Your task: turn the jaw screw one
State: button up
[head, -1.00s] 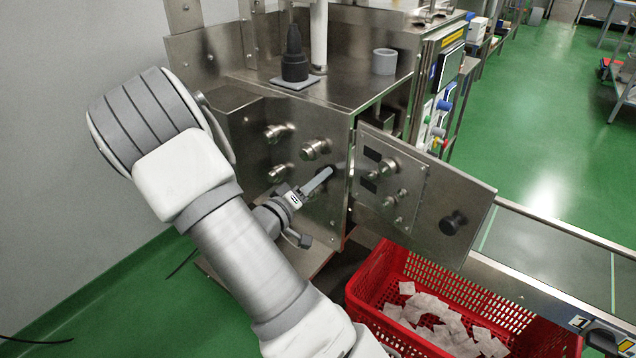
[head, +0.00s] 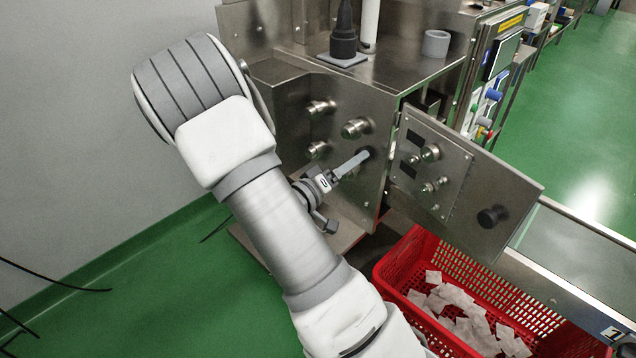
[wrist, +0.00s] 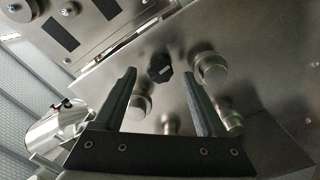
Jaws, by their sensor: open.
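A black lobed knob (wrist: 160,68), likely jaw screw one, sits on the steel panel in the wrist view. No label on it can be read. My gripper (wrist: 160,80) is open, with its two fingers apart to either side of the knob's line; I cannot tell whether the fingertips reach it. In the head view my gripper (head: 360,160) points at the lower right of the machine's front panel (head: 345,205). The knob there is mostly hidden behind the finger.
Round steel knobs (head: 355,128) stand out close around the gripper. An open door plate (head: 460,180) with a black knob (head: 491,216) juts out to the right. A red crate (head: 392,265) with teabags is below.

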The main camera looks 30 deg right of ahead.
jog(key=p+v, duration=0.2)
jog(key=v, duration=1.3)
jog(key=shift+s, duration=0.1)
jog(key=s+r+g+y, duration=0.6)
jog(key=s+r+y, duration=0.3)
jog(key=s+y, duration=0.45)
jog(key=s+a+r+n+t+y+p, duration=0.1)
jog(key=a+r+t+p, duration=0.1)
jog(key=r+p, duration=1)
jog(key=s+a+r+n+t+y+p, duration=0.1)
jog(key=a+r+n+t+y+p, duration=0.1)
jog(key=r+p, duration=1)
notch_tip(320, 180, up, 8)
jog(key=shift+a+f+t, duration=0.1)
jog(key=shift+a+t, duration=0.6)
jog(key=shift+t, duration=0.2)
